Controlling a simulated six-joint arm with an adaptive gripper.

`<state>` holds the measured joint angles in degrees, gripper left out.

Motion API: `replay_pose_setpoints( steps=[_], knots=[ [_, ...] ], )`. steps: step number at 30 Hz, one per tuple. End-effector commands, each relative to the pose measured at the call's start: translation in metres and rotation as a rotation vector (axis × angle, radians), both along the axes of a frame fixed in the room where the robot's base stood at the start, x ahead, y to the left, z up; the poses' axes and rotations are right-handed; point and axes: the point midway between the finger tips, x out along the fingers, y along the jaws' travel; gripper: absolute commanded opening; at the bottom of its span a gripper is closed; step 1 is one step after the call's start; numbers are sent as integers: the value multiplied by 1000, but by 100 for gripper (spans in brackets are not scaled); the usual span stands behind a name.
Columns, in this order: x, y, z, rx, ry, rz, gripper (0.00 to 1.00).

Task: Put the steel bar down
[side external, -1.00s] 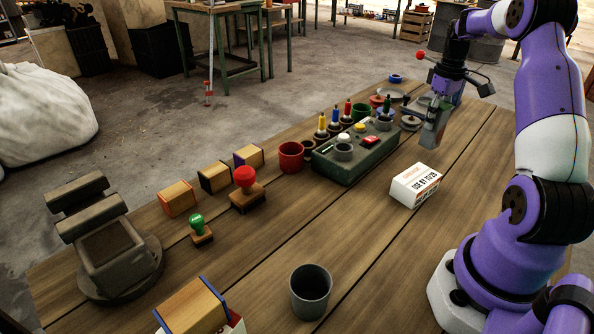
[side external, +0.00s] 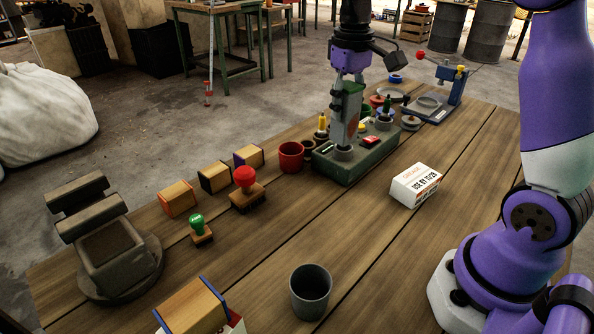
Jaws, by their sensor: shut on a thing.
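My gripper (side external: 346,122) points straight down over the green block (side external: 362,163) on the bench. It is shut on the steel bar, a narrow grey upright piece (side external: 339,132) that is hard to tell apart from the fingers.
A red cup (side external: 291,156) stands left of the block, a white labelled box (side external: 414,185) to its right. Yellow-topped (side external: 322,124) and green-topped tools stand close to the gripper. A blue press-like fixture (side external: 445,92) is behind.

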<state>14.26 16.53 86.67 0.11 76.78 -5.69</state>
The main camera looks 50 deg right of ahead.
Motion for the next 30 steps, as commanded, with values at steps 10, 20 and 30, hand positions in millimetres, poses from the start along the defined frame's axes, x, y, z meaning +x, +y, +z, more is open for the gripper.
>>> replay_pose_setpoints(
  steps=[10,20,30],
  knots=[
    [-37,193,2,0,-2,122,0],
    [-78,250,-1,-1,-1,151,0],
    [-25,198,-47,-2,2,144,0]
  ],
)
